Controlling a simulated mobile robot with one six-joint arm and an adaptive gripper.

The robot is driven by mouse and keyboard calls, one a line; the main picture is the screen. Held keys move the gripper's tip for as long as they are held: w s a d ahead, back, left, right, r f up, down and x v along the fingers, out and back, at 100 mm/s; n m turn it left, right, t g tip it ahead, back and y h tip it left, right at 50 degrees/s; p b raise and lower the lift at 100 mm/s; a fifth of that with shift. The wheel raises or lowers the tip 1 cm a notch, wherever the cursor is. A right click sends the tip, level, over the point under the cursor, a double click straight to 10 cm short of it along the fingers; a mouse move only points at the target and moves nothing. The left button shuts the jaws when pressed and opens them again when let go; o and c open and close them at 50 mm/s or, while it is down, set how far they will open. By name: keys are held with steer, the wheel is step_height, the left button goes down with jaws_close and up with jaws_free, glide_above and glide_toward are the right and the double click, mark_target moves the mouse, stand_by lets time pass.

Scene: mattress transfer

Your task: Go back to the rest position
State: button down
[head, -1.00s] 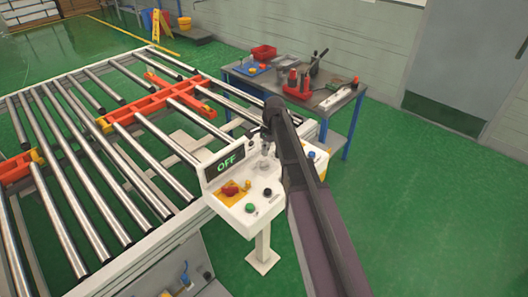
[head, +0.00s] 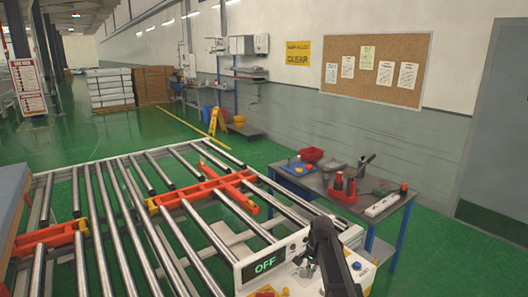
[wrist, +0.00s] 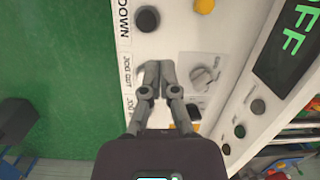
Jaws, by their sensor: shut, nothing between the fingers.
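My gripper (wrist: 154,70) is shut and empty, with its fingertips together above the white control panel (wrist: 190,40). In the wrist view a grey knob (wrist: 204,76) is just right of the fingertips and a black button (wrist: 147,18) is beyond them. I cannot tell whether the fingertips touch the panel. In the head view my gripper (head: 305,268) is at the bottom, right of the display reading OFF (head: 265,264). My dark arm hides part of the panel there.
A roller conveyor (head: 135,235) with orange crosspieces (head: 205,190) fills the left. A workbench (head: 325,182) with a red bin (head: 312,155) and tools stands behind the panel. Green floor is clear at the right (head: 450,250). Stacked pallets (head: 110,90) are far back.

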steer(key=s+d+f+n+t+h+b, duration=0.1)
steer(key=s+f+n+b, duration=0.2)
steer(key=s+n, duration=0.6)
steer(key=s, duration=0.8)
steer(key=shift+f+h, duration=0.4)
steer(key=shift+w, duration=0.1)
